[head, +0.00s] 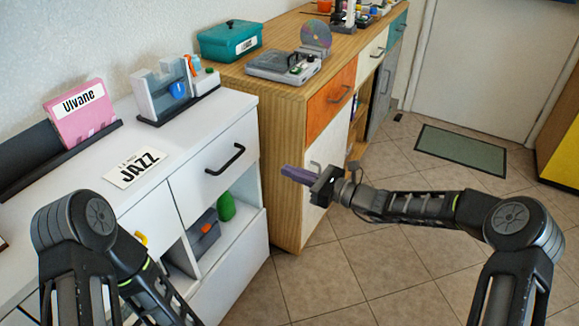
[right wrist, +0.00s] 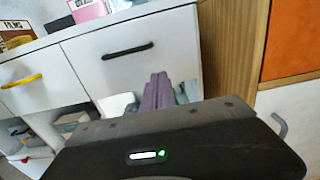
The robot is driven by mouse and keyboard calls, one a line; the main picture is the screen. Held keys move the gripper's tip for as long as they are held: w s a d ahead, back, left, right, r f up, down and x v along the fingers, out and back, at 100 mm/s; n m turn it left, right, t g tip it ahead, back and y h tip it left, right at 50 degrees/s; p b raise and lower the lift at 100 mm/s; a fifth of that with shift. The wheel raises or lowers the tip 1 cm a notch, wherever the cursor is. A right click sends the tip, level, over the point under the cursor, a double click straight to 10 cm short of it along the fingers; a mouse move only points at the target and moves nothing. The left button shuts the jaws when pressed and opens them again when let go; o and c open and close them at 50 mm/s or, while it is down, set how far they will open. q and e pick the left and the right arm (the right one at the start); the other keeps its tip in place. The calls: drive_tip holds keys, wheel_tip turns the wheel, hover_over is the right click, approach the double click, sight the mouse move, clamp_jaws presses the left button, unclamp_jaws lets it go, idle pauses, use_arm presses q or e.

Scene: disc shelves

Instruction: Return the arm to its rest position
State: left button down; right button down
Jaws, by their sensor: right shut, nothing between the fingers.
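My right gripper (head: 298,175) is in mid-air in front of the white cabinet and the wooden one, its purple fingers pointing left. In the right wrist view its fingers (right wrist: 158,92) lie together, shut and empty, with the white drawer front behind them. My right arm reaches in from the right of the head view, over the tiled floor. My left arm shows at the lower left of the head view, but its gripper is not in view.
The white cabinet (head: 235,125) carries a pink Ulvane box (head: 80,115), a JAZZ card (head: 136,169) and a disc holder. Its black-handled drawer (head: 215,165) is shut. The wooden cabinet (head: 285,130) holds a disc player (head: 283,66) and a teal box (head: 230,41). Tiled floor (head: 400,260) is clear.

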drive_tip(key=s+d+f+n+g+h, duration=0.1)
drive_tip(key=s+f+n+g+h, duration=0.4)
drive_tip(key=s+f, duration=0.75)
drive_tip(key=s+d+f+n+g+h, duration=0.15)
drive_tip(key=s+f+n+h, duration=0.25)
drive_tip(key=s+f+n, duration=0.75)
drive_tip(key=s+d+f+n+g+h, duration=0.1)
drive_tip(key=s+f+n, duration=0.25)
drive_tip(key=s, duration=0.45)
drive_tip(key=s+d+f+n+g+h, duration=0.15)
drive_tip(key=s+f, duration=0.25)
drive_tip(key=s, duration=0.4)
wheel_tip(320, 180, up, 17)
drive_tip(key=a+n+p, duration=0.1)
drive_tip(key=p, duration=1.6)
drive_tip(key=shift+w+r, duration=0.15)
drive_tip(key=shift+w, duration=0.1)
